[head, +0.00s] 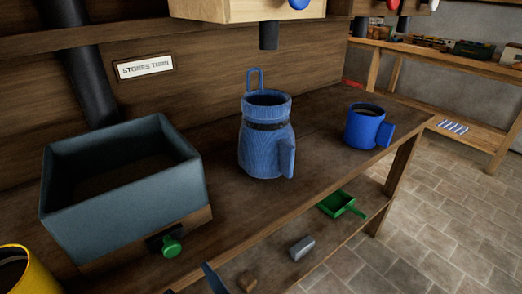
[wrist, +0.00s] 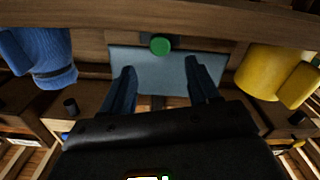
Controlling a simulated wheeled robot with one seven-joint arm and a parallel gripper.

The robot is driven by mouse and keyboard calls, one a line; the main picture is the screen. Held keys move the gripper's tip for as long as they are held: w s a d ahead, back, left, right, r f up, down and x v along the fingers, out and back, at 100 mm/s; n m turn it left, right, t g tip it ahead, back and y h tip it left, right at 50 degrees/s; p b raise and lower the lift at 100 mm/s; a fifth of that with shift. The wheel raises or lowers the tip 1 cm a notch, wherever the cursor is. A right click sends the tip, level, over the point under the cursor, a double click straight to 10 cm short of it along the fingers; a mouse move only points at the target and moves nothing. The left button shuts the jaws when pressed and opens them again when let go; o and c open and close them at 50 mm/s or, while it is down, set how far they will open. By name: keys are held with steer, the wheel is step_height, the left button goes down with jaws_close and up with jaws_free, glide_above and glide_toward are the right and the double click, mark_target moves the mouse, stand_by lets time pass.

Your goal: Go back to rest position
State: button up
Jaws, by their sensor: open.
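My gripper (wrist: 160,66) is open in the wrist view, its two dark blue fingers apart with nothing held between them. Beyond the fingers is the front of a grey-blue bin (wrist: 150,85) with a round green knob (wrist: 160,46). The head view shows this open-topped bin (head: 120,215) on the bench at left, its green knob (head: 171,246) low on the front. A blue piece (head: 213,279) at the bottom edge of the head view may be part of my gripper; the rest of it is out of that frame.
A blue ribbed jug (head: 262,150) and a blue mug (head: 363,128) stand on the wooden bench (head: 225,195). A yellow container (head: 15,272) is at lower left. The lower shelf holds a green scoop (head: 337,204) and a grey block (head: 301,247). Tiled floor (head: 440,220) at right is clear.

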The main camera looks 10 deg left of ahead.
steer(key=s+d+f+m+t+h+p, duration=0.1)
steer(key=s+d+m+t+h, duration=0.2)
steer(key=d, duration=0.9)
steer(key=s+d+f+m+h+p, duration=0.2)
steer(key=s+d+m+h, duration=0.15)
steer(key=d, duration=0.85)
steer(key=s+d+r+m+h+p, duration=0.1)
steer(key=s+d+r+m+h, duration=0.2)
steer(key=s+d, duration=0.3)
steer(key=s+d+r+m+h+p, duration=0.1)
steer(key=s+d+r+m+h, duration=0.2)
steer(key=s+d+r, duration=0.3)
steer(key=s+d+h, duration=0.1)
steer(key=s, duration=0.3)
steer(key=shift+s+r, duration=0.2)
steer(key=shift+s, duration=0.1)
